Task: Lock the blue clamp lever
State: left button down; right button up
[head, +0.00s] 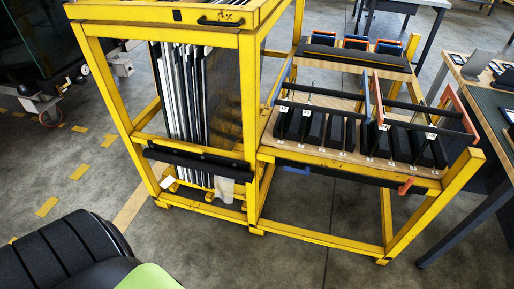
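A yellow trolley (250,153) stands in front of me. On its right half, a blue-sided clamp frame (366,97) with a dark crossbar stands raised over a row of black pads. A small bluish handle (297,170) shows under the front edge of the wooden shelf; it may be the blue clamp lever, but it is too small and dark to tell its position. A red lever (405,186) sticks out at the front right of the same edge, below an orange-sided clamp frame (459,108). Neither of my grippers is in view.
Tall dark and white panels (185,95) stand upright in the trolley's left bay, behind a black padded bar (197,160). A table (490,95) with small items stands close on the right. The grey floor (290,258) in front of the trolley is clear.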

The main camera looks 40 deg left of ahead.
aim_at(306, 171)
jog(key=u, duration=0.75)
